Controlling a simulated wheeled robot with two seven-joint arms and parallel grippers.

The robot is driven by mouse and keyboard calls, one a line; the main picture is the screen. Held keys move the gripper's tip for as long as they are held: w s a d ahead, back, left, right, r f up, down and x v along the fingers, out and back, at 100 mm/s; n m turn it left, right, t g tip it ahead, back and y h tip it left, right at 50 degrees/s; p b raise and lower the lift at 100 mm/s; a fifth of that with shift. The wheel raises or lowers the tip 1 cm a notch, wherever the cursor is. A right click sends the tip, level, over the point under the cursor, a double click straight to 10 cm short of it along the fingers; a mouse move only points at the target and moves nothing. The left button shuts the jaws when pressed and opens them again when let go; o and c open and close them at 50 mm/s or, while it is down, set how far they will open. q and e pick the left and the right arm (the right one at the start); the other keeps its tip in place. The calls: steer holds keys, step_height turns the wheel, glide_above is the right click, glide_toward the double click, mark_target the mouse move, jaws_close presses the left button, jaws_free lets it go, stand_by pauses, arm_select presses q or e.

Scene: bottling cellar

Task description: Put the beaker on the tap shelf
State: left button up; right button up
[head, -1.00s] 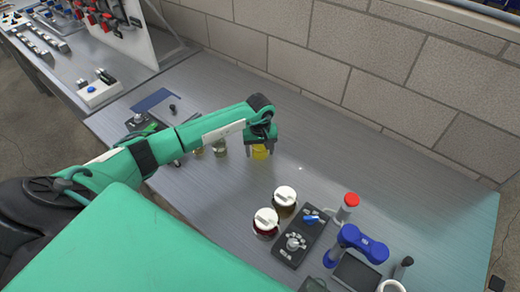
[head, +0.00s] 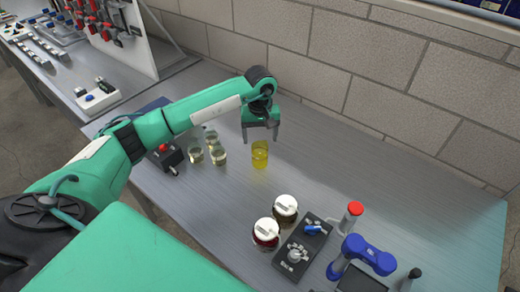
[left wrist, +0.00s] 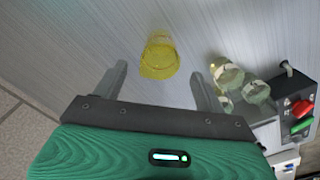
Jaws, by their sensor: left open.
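The beaker (head: 260,155), clear with yellow liquid, stands upright on the grey bench; it also shows in the left wrist view (left wrist: 159,57). My left gripper (head: 261,136) is open and empty beside it, on the wall side in the head view. In the left wrist view the beaker lies ahead, between the lines of the open fingers (left wrist: 158,70) and apart from them. A blue tap stand (head: 362,252) with a dark flat plate (head: 357,279) below it is at the lower right, partly cut off; this appears to be the tap shelf. My right gripper is not seen.
Several pale glass vessels (head: 217,154) stand left of the beaker, near a box with a red button (head: 163,150). Two white-lidded jars (head: 266,232) and a black tray (head: 302,246) lie toward the tap. A red-topped post (head: 352,213) stands beside it. The bench's right is clear.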

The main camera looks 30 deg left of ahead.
arm_select(q)
steer(key=shift+o, duration=0.5)
steer(key=shift+d+r, duration=0.1)
steer(key=shift+r, duration=0.5)
steer(key=s+d+n+t+h+p, duration=0.1)
steer(key=d+n+t+h+p, duration=0.3)
steer(key=d+h, duration=1.25)
steer(key=n+t+y+p, duration=0.1)
steer(key=n+t+y, duration=1.55)
steer(key=n, duration=0.95)
glide_above(256, 161)
steer(key=r+v, duration=0.1)
steer(key=v, duration=0.4)
step_height(256, 161, down, 4)
steer(key=g+y, duration=0.2)
steer(key=g, duration=0.1)
steer(key=f+b, duration=0.1)
steer(key=f, duration=0.1)
steer(key=f+b, duration=0.4)
steer(key=f, duration=0.1)
steer(key=shift+d+f, duration=0.1)
steer(key=shift+d, duration=0.25)
steer(key=shift+w+r+p, duration=0.35)
steer(key=shift+w+r, duration=0.05)
steer(key=shift+w, duration=0.1)
steer(key=shift+w+a+f, duration=0.1)
steer(key=shift+w, duration=0.35)
steer(key=w, duration=0.5)
steer(key=shift+w+a+p, duration=0.35)
steer(key=shift+p, duration=0.05)
